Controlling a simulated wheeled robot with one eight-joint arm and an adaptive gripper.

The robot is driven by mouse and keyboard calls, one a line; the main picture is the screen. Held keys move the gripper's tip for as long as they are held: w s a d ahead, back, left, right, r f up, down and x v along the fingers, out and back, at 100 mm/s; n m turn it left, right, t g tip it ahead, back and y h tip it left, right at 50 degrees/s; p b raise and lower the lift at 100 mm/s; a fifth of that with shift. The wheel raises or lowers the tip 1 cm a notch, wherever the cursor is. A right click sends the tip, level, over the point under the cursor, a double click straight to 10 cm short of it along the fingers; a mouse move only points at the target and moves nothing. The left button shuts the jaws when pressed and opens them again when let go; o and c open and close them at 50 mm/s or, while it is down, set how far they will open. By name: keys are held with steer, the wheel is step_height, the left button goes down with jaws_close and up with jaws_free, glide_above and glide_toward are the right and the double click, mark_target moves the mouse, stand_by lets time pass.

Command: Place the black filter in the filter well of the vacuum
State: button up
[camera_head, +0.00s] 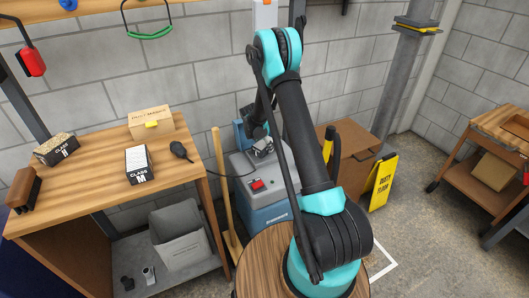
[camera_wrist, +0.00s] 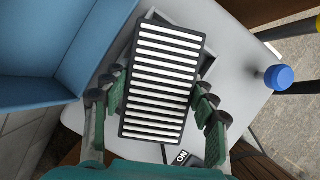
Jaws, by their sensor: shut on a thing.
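My gripper (camera_wrist: 160,95) is shut on the black filter (camera_wrist: 160,80), a black frame with white pleats, held by its two long sides. The vacuum's grey top (camera_wrist: 235,60) lies below it in the wrist view. A recessed rim, apparently the filter well (camera_wrist: 212,62), shows beside and behind the filter, which hides most of it. The filter looks slightly turned against this rim. I cannot tell whether it touches the rim. In the head view the vacuum (camera_head: 265,218) stands behind my arm, with my gripper (camera_head: 263,146) over its top.
An open blue lid or bin (camera_wrist: 45,60) borders the top at left. A blue-capped post (camera_wrist: 278,76) stands at right. The workbench (camera_head: 95,185) holds a CLASS H box (camera_head: 56,149), a CLASS M filter (camera_head: 138,164) and a carton (camera_head: 150,122). A wooden pole (camera_head: 222,185) stands beside the vacuum.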

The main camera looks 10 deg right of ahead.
steer(key=shift+f, duration=2)
steer(key=o, duration=1)
steer(key=shift+f, duration=0.1)
